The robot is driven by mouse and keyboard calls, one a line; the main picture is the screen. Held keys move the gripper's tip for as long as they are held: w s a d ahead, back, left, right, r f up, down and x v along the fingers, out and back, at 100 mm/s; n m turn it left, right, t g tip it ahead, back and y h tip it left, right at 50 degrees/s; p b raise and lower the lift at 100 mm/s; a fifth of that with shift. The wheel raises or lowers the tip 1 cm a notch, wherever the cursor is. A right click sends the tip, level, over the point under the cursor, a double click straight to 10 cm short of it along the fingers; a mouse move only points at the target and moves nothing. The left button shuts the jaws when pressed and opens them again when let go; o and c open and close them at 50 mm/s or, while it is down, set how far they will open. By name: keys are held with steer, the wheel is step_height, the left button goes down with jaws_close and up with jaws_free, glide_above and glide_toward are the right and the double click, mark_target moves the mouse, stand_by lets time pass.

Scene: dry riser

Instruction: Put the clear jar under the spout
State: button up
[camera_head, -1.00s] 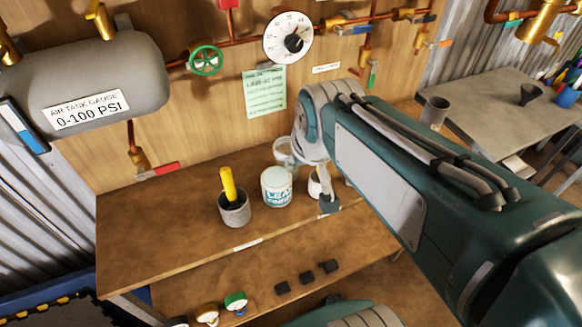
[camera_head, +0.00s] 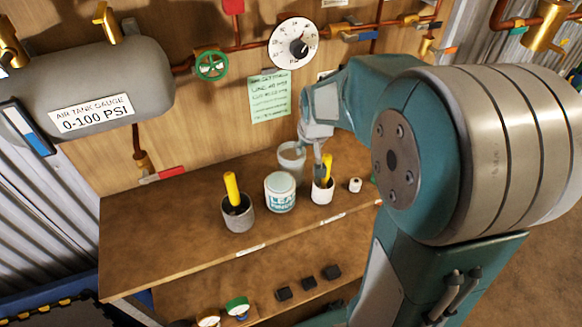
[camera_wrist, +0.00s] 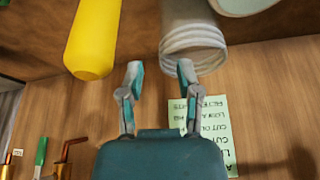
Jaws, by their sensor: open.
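The clear jar (camera_head: 291,157) stands at the back of the wooden bench, behind the lidded white can (camera_head: 280,192). In the wrist view the jar (camera_wrist: 192,32) shows its ridged, threaded neck just right of the fingers. My gripper (camera_wrist: 158,72) is open with nothing between its fingers; the right fingertip overlaps the jar's edge in the picture, and I cannot tell if they touch. In the head view my gripper (camera_head: 321,155) is right of the jar, above a white cup. A brass tap (camera_head: 143,162) with a red handle hangs below the tank; I cannot tell which outlet is the spout.
The white cup (camera_head: 322,192) with a yellow-handled tool stands close to my gripper; its yellow handle (camera_wrist: 95,35) is left of my fingers. A grey cup (camera_head: 238,213) holds another yellow-handled tool. The bench's left part is clear. A tank (camera_head: 90,88) overhangs there.

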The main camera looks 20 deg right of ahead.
mark_target(305, 152)
steer(key=shift+w+x, duration=0.1)
steer(key=shift+x, duration=1.25)
steer(key=shift+w+x, duration=0.15)
steer(key=shift+x, duration=1.2)
steer(key=shift+a+r, duration=0.1)
steer(key=shift+r, duration=0.05)
jaws_close()
